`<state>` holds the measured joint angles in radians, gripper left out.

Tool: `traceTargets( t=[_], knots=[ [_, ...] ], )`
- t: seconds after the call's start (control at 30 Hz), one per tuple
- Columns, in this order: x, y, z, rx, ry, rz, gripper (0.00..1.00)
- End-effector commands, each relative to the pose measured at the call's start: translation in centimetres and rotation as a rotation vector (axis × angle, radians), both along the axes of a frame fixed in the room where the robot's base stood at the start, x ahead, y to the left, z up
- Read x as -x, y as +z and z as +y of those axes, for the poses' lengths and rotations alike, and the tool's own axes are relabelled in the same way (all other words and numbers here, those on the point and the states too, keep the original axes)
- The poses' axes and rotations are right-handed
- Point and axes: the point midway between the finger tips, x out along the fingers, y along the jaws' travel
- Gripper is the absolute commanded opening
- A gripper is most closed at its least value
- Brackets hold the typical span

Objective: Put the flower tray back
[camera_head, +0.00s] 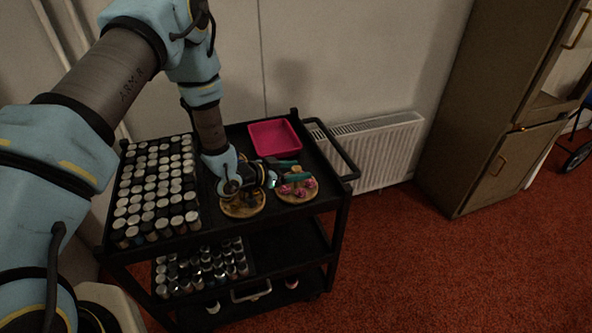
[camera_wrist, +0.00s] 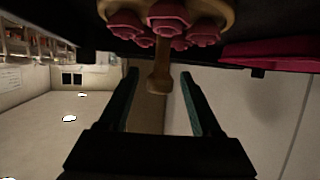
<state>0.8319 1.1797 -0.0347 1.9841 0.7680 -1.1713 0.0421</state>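The flower tray (camera_head: 284,196) is a round tan tray with several pink flowers and stands on the cart's top, right of centre. In the wrist view, which looks upside down, its tan rim (camera_wrist: 226,14) and pink flowers are at the top, and its tan central handle (camera_wrist: 158,78) points down with a knob at its end. My gripper (camera_head: 299,170) is over the tray. Its two teal fingers (camera_wrist: 160,75) are apart, one on each side of the knob, with gaps showing on both sides. A second round tan stand (camera_head: 243,209) is left of it, partly hidden by my gripper.
The black cart (camera_head: 343,215) has a pink bin (camera_head: 274,138) at the back and many capped jars (camera_head: 155,190) packed at left. More jars (camera_head: 205,265) are on the shelf below. A radiator (camera_head: 375,150) and wall are behind; a cabinet (camera_head: 490,120) is right.

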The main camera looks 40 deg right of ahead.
Motion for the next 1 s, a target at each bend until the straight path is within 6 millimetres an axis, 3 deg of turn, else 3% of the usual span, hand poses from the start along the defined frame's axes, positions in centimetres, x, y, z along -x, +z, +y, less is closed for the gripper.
traceTargets(
  t=[0.3,0.8,1.0],
  knots=[
    [0.0,0.5,0.1,0.0,0.0,0.0,0.65],
    [-0.6,3.7,8.9,0.0,0.003,0.0,0.65],
    [-0.7,4.6,10.8,0.0,0.002,-0.001,0.65]
  ],
)
